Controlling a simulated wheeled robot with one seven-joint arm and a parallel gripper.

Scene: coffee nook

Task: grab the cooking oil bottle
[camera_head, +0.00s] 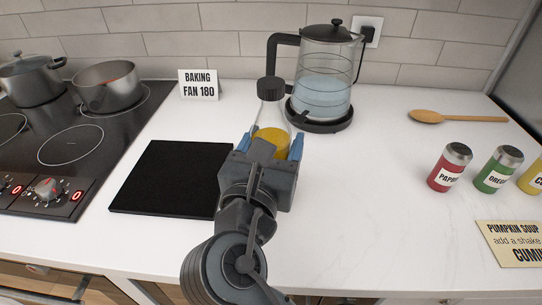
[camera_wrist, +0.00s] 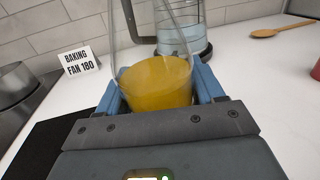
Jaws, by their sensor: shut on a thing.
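The cooking oil bottle (camera_head: 271,118) is clear with a black cap and yellow oil in its lower part. It stands upright on the white counter or just above it; its base is hidden behind my gripper. My gripper (camera_head: 275,145) is shut on the bottle, with a blue finger on each side of it. In the wrist view the yellow oil of the bottle (camera_wrist: 156,82) fills the space between the blue fingers, and the bottle's top is out of that frame.
A glass kettle (camera_head: 323,75) stands close behind the bottle. A black mat (camera_head: 165,178) lies left of my gripper, beside the hob (camera_head: 75,145) with pots. A sign (camera_head: 198,85), a wooden spoon (camera_head: 455,117) and spice jars (camera_head: 450,167) are around.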

